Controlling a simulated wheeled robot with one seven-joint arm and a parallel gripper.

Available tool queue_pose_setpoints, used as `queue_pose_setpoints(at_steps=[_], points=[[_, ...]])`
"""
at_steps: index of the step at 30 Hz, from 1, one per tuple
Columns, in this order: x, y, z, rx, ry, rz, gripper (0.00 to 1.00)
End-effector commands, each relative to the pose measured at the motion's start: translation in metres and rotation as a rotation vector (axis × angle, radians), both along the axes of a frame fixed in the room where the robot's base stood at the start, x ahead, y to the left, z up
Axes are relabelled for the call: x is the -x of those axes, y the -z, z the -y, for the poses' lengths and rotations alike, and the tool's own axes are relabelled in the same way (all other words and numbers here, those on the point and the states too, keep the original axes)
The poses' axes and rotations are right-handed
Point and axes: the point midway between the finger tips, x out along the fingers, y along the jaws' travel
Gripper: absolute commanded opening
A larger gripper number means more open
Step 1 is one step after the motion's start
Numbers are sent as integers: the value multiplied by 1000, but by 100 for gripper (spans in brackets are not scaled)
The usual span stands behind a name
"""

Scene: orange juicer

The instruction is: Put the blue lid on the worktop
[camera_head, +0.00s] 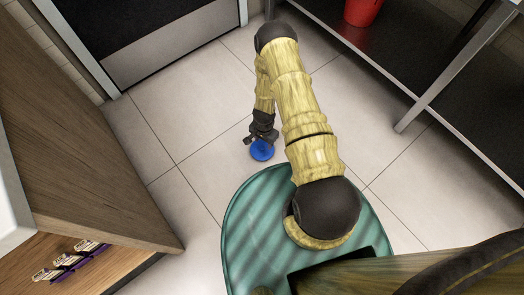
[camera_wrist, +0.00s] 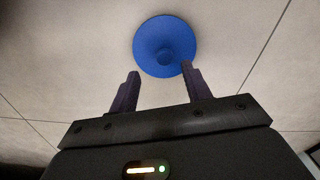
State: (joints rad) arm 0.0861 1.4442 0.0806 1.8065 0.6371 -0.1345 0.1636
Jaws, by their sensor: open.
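The blue lid (camera_head: 262,151) is round and lies on the tiled floor in front of my green base. In the wrist view the lid (camera_wrist: 165,42) shows its flat disc with a small raised knob in the middle. My gripper (camera_head: 256,139) points down close to the lid. In the wrist view my gripper (camera_wrist: 159,72) is open, with its two dark fingers apart and nothing between them. The right fingertip overlaps the lid's lower edge in the picture; whether it touches cannot be told. The left fingertip is just below and left of the lid. The worktop cannot be identified for sure.
A wooden cabinet (camera_head: 80,130) stands at the left, with several small purple-based items (camera_head: 70,262) on a lower wooden surface. A metal-framed dark shelf (camera_head: 400,60) with a red container (camera_head: 362,11) is at the right. A door (camera_head: 150,40) is at the back. The floor around the lid is clear.

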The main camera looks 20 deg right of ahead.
Motion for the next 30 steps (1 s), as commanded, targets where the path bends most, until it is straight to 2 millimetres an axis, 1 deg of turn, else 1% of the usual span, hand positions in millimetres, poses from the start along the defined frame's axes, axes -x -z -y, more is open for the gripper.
queue_pose_setpoints(at_steps=[8,11,21,24,30], points=[[0,1,0,0,0,0,48],[-1,8,-1,1,0,1,48],[-6,48,-4,0,1,0,48],[-6,52,-4,0,1,0,48],[-6,51,-4,0,1,0,48]])
